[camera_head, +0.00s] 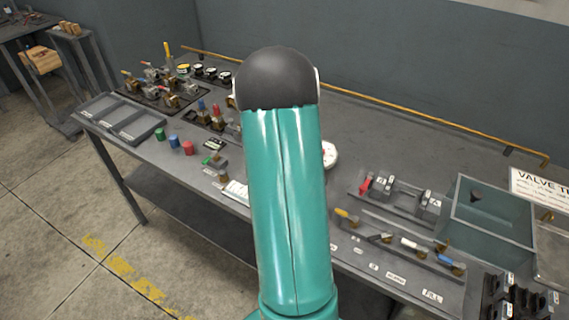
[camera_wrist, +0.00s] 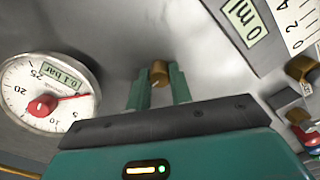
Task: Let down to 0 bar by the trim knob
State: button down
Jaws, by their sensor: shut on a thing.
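In the wrist view my gripper (camera_wrist: 159,82) is shut on a small brass knob (camera_wrist: 159,70), with one green finger on each side of it. A round white pressure gauge (camera_wrist: 48,92) lies to the left of the fingers. Its red needle points right, and its small green display (camera_wrist: 62,77) seems to read 0.1 bar. In the head view the gauge (camera_head: 331,155) shows only partly beside my teal arm. The arm hides the gripper and the knob there.
A green display reading 0 ml (camera_wrist: 243,22) and a white scale (camera_wrist: 296,20) are at the upper right of the wrist view. Brass fittings (camera_wrist: 301,68) stand at the right. The bench (camera_head: 375,125) also holds valves, small trays and a grey-green open bin (camera_head: 490,235).

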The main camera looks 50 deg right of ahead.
dwell(0.3)
jog(key=c, duration=1.3)
grip_release()
jog(key=shift+o, duration=0.2)
jog(key=shift+r, duration=0.1)
notch_tip(320, 180, up, 14)
jog(key=shift+f, duration=0.2)
